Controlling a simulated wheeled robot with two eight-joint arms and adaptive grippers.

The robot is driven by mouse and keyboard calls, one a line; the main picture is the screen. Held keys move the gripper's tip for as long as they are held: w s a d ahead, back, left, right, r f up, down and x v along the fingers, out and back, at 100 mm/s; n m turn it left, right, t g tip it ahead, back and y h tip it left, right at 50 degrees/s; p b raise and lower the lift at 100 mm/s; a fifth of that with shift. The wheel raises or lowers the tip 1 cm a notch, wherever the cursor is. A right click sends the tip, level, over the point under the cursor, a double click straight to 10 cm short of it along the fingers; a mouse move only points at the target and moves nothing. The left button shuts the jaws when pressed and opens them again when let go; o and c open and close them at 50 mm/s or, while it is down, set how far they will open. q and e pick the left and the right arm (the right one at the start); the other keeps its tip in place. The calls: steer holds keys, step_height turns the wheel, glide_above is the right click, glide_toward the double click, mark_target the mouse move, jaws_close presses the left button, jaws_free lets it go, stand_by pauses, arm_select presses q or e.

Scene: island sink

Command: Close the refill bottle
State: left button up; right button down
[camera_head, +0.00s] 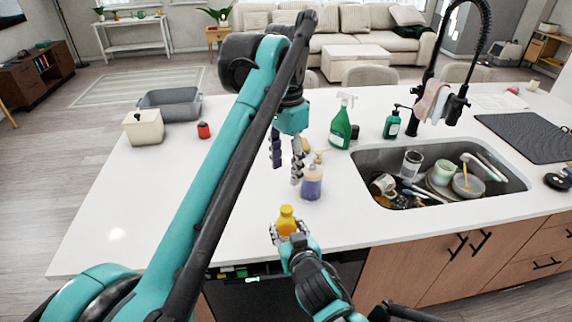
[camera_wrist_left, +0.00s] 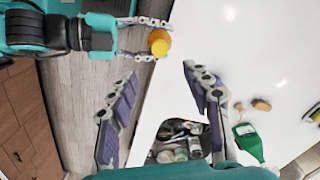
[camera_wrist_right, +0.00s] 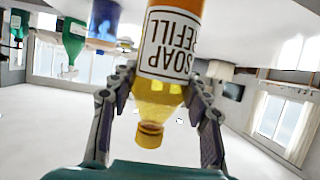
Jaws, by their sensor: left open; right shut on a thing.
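The refill bottle (camera_head: 286,222) is yellow and stands upright near the counter's front edge. In the right wrist view its label reads SOAP REFILL (camera_wrist_right: 166,45), and its amber neck end (camera_wrist_right: 150,133) points down in that inverted picture. I cannot tell whether a cap is on it. My right gripper (camera_head: 284,236) is shut around the bottle's body. My left gripper (camera_head: 286,168) is open and empty above the counter, behind the bottle. In the left wrist view, the bottle's round orange top (camera_wrist_left: 160,47) shows beyond the open left fingers (camera_wrist_left: 160,75).
A purple-labelled soap dispenser (camera_head: 312,182) stands close to the left fingers. A small tan item (camera_head: 305,146) is near them. Behind are a green spray bottle (camera_head: 341,125) and a green pump bottle (camera_head: 391,125). The sink (camera_head: 510,183) holds dishes at right.

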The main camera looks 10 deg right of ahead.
arm_select(q)
steer(key=s+a+f+n+t, duration=0.2)
steer(key=a+f+n, duration=0.15)
steer(key=a, duration=0.35)
steer(key=s+a+f+n+t, duration=0.1)
steer(key=s+a+f+n, duration=0.2)
steer(key=a, duration=0.5)
steer(key=s+a+f+n+t, duration=0.2)
steer(key=s+a+f, duration=0.3)
steer(key=f, duration=0.3)
steer(key=s+a+f+n+t, duration=0.2)
steer(key=s+a+f+n, duration=0.1)
steer(key=f, duration=0.5)
steer(key=s+a, duration=0.1)
steer(key=a, duration=0.1)
steer(key=shift+s+a+f+n, duration=0.15)
steer(key=shift+s+a+n, duration=0.15)
steer(key=shift+s+n, duration=0.05)
